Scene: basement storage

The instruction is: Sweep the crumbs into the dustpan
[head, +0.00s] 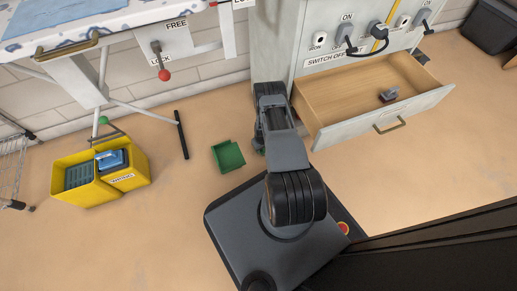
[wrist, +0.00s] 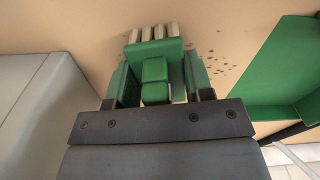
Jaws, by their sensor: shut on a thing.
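My gripper (wrist: 160,84) is shut on a green brush (wrist: 154,50) with pale bristles, which point to the top of the wrist view. Dark crumbs (wrist: 217,66) lie scattered on the floor just right of the brush, between it and the green dustpan (wrist: 285,62). In the head view the dustpan (head: 229,156) lies on the floor left of my gripper (head: 260,142), a short gap apart. The brush is mostly hidden there by my arm, and I cannot make out the crumbs in that view.
A grey cabinet (head: 280,50) stands close behind and right of my gripper, with its wooden drawer (head: 355,84) pulled out and a small object inside. A yellow bucket (head: 85,190) stands at the left. A dark bar (head: 182,135) is near the ironing table (head: 110,22).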

